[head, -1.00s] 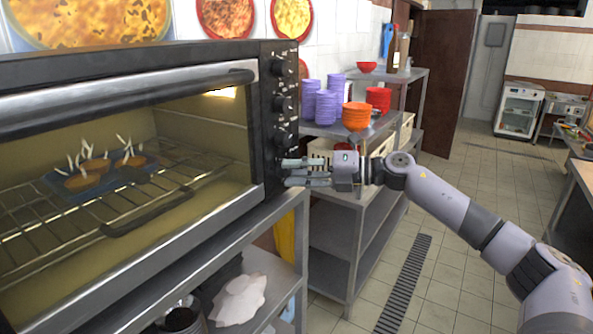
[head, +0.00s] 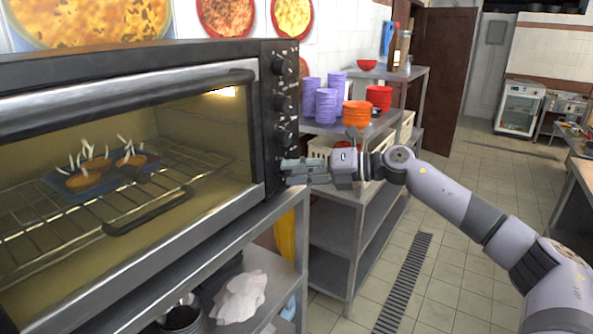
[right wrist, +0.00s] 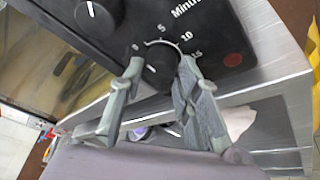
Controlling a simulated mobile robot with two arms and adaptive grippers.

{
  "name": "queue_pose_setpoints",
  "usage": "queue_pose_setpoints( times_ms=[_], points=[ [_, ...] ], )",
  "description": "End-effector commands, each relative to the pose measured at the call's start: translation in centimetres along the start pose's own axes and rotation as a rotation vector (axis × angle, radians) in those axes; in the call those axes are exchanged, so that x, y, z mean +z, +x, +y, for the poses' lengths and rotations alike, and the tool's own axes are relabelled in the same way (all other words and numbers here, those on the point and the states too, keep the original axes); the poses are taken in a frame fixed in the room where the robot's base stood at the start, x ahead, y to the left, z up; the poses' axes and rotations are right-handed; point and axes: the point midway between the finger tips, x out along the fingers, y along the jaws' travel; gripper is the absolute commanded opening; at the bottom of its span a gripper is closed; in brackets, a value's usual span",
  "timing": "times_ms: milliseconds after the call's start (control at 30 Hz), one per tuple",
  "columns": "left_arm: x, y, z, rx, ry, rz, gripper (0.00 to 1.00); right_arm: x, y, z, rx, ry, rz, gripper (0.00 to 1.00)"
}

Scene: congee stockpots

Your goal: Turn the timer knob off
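The timer knob (right wrist: 160,72) is the black lowest dial on the oven's control panel, with 0, 5, 10 and 15 minute marks around it. My right gripper (right wrist: 160,66) has one finger on each side of it in the right wrist view and looks closed on it. In the head view the right gripper (head: 286,170) reaches from the right to the panel's bottom and hides this knob. The knob's pointer is hard to make out. The oven (head: 130,87) is lit inside, its door shut. My left gripper is not in view.
Several other knobs (head: 280,67) sit above on the panel. A red round spot (right wrist: 233,60) is beside the dial. A metal shelf (head: 345,215) with purple bowls (head: 326,105) and orange bowls (head: 356,114) stands behind my right gripper. The tiled floor to the right is open.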

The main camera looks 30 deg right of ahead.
Motion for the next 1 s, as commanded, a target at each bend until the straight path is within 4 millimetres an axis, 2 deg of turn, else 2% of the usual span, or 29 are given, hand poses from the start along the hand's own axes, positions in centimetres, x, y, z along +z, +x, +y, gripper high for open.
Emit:
queue_pose_setpoints(
  times_ms=[233, 567, 667, 1000],
  points=[
    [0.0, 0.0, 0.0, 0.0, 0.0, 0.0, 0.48, 0.0, 0.0, 0.0, 0.001, 0.002, -0.001, 0.48],
    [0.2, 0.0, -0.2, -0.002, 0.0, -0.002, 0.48, 0.1, -0.2, 0.0, 0.001, 0.003, -0.002, 0.48],
    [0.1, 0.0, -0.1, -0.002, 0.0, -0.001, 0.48, 0.0, -0.8, -0.1, -0.001, 0.003, -0.001, 0.48],
    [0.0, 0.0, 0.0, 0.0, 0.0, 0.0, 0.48, -0.1, -4.7, -0.2, -0.005, 0.005, 0.001, 0.48]
  ],
)
